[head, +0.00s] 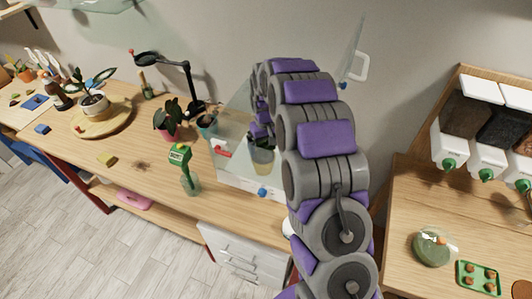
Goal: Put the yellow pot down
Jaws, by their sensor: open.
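The yellow pot (263,162) stands behind the clear front pane of a glass case (236,172) on the wooden bench. It looks dull yellow through the pane and appears upright on the case floor. My arm arches over the case and comes down inside it. My gripper (262,143) is just above the pot's rim, seen small and partly blurred through the pane. Its jaws are open. I cannot tell whether a fingertip still touches the pot.
The case's lid (352,62) stands raised with a white handle. Dispensers (484,145) hang at the right above a second bench (405,235).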

